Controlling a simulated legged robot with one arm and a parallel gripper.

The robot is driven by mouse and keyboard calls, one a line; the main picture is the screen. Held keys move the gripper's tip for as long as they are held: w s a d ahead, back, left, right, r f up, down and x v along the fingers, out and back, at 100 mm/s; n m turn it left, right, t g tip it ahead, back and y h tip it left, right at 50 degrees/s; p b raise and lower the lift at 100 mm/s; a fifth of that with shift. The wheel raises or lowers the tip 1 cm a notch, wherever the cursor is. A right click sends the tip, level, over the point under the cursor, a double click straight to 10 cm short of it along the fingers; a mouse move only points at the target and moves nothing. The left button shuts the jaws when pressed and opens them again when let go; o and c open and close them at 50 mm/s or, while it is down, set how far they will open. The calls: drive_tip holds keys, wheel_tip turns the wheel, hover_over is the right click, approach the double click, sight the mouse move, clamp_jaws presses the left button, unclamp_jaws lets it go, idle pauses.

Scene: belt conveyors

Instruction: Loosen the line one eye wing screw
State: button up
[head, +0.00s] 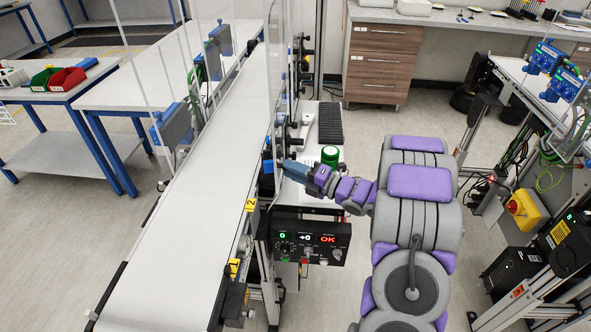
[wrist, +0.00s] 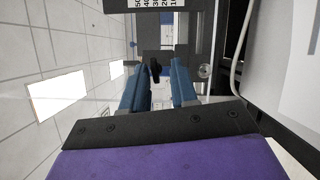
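My gripper (head: 292,170) reaches from the right to the side of the long white conveyor (head: 215,150). In the wrist view its two blue fingers (wrist: 160,80) stand apart, with a gap between them. A small black knob-like part (wrist: 155,68), possibly the eye wing screw, shows in that gap, just beyond or between the fingertips. I cannot tell whether it touches either finger. In the head view the screw is too small or hidden by my gripper to make out.
A clear panel (head: 280,60) rises along the conveyor. In the wrist view a numbered scale (wrist: 155,4) is at the top.

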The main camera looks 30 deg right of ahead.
drive_tip(key=shift+w+a+r, duration=0.1)
drive_tip(key=shift+a+r, duration=0.05)
drive_tip(key=p+v, duration=0.3)
drive_tip(key=v, duration=1.4)
drive_tip(key=shift+f, duration=0.2)
drive_tip(key=shift+s, duration=0.2)
